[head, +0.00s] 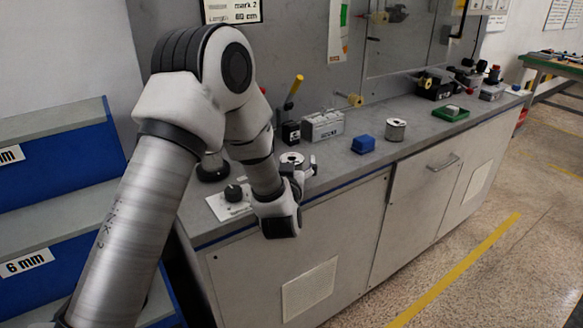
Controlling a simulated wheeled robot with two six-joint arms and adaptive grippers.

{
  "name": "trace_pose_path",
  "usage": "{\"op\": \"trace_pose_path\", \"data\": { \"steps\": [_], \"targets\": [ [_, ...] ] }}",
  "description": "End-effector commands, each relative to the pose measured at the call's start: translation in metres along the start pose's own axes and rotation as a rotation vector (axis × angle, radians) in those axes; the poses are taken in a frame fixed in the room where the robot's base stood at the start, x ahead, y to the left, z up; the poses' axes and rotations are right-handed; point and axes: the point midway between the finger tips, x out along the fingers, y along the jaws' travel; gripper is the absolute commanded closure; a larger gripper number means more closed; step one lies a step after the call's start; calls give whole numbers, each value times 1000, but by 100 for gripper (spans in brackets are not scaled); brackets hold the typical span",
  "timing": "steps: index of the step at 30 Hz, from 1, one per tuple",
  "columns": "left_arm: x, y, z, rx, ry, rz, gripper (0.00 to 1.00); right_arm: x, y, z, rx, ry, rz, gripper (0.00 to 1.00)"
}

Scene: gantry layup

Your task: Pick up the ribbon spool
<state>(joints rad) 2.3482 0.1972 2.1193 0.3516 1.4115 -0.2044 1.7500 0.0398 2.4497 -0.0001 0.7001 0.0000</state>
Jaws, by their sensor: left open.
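Two small spools stand on the grey bench top. One spool (292,158) is near the front edge, right beside my left gripper and partly hidden by it. The other spool (396,129), silvery with a pale rim and a dark centre hole, stands upright farther right, clear of the arm. I cannot tell from their look which one is the ribbon spool. My left gripper (307,169) is open at the bench's front edge, with its fingers close to the nearer spool. Whether they touch it cannot be made out. My right gripper is not in view.
A blue block (363,144) sits between the spools. A grey box (323,126) and a yellow-handled lever (293,92) stand behind. A white plate with a black knob (233,194) lies left of the gripper. A green tray (451,113) is farther right.

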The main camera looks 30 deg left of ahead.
Motion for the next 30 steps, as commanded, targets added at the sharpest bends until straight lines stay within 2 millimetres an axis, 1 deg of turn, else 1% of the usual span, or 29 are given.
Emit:
{"op": "trace_pose_path", "data": {
  "steps": [5,8,9,11,12,20,23,26,30],
  "targets": [
    [0,0,0,0,0,1,9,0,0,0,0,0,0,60],
    [0,0,0,0,0,0,40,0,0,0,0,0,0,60],
    [0,0,0,0,0,1,55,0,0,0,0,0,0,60],
    [0,0,0,0,0,0,76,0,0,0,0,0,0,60],
    [0,0,0,0,0,0,83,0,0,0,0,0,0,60],
    [0,0,-1,0,1,0,83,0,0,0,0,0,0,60],
    [0,0,-4,0,1,0,83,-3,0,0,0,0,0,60],
    [0,0,-14,0,2,0,83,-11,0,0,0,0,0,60],
    [0,0,-34,-1,3,0,83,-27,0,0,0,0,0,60]
  ]
}}
